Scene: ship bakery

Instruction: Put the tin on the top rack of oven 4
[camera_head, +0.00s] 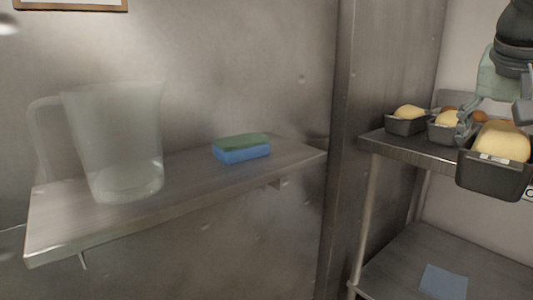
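A dark loaf tin (483,182) with pale dough in it is at the right edge of the camera_head view. It looks level and hangs in front of the shelf's front edge, apart from the shelf top. My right gripper (490,118) comes down from the upper right, and a finger meets the tin's back left rim. It appears shut on this tin, though its other finger is partly cut off by the picture edge. My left gripper is not in view. Oven 4 and its racks are not in view.
Two more dough-filled tins (405,127) stand on the metal shelf unit (400,150), with brown loaves behind. A blue cloth-like square (443,283) lies on its lower shelf. A wall shelf (205,195) holds a clear jug (115,140) and a sponge (241,150).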

